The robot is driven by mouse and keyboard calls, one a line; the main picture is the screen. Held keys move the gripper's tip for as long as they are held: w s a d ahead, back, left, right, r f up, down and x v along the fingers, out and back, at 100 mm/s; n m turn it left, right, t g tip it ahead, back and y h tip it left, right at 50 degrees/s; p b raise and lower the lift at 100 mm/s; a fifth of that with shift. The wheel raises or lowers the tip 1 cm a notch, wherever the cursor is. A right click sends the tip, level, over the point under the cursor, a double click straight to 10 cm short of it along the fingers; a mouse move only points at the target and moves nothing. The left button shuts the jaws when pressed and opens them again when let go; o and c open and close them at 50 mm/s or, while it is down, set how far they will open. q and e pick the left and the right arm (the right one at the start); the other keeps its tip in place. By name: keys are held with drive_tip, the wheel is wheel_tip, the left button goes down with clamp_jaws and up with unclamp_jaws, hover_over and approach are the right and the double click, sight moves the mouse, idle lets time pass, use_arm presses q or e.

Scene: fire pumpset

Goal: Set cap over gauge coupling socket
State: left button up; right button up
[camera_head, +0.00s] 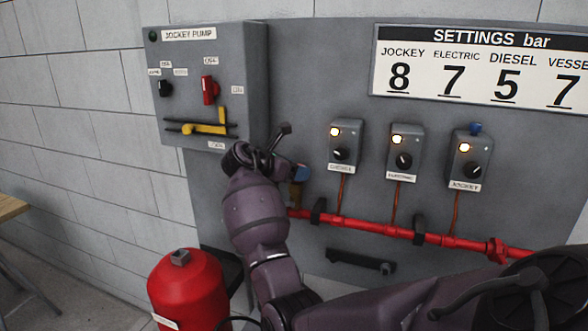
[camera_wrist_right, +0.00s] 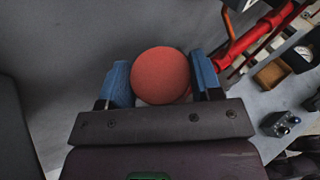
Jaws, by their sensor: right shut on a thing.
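My right gripper (camera_head: 301,173) is at the left end of the red pipe, close to the grey panel. In the right wrist view its two blue finger pads are shut on a round red cap (camera_wrist_right: 161,75), which shows its domed face. A brass-coloured fitting (camera_head: 296,194), seemingly the gauge coupling socket, shows just below the blue pad in the head view. The gripper and wrist hide most of the cap there, so I cannot tell whether cap and fitting touch. My left gripper is not in view.
The red pipe (camera_head: 385,230) runs right along the panel, below three switch boxes (camera_head: 404,148) with lit lamps. The jockey pump box (camera_head: 190,85) juts out at upper left. A red cylinder (camera_head: 190,290) stands at lower left. A black bracket (camera_head: 355,262) sits below the pipe.

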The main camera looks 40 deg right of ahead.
sight(294, 191)
drive_tip(key=shift+f, duration=1.8)
idle(1.4)
drive_tip(key=o, duration=1.1)
drive_tip(key=b+v, duration=0.1)
drive_tip(key=v, duration=1)
drive_tip(key=shift+f, duration=0.15)
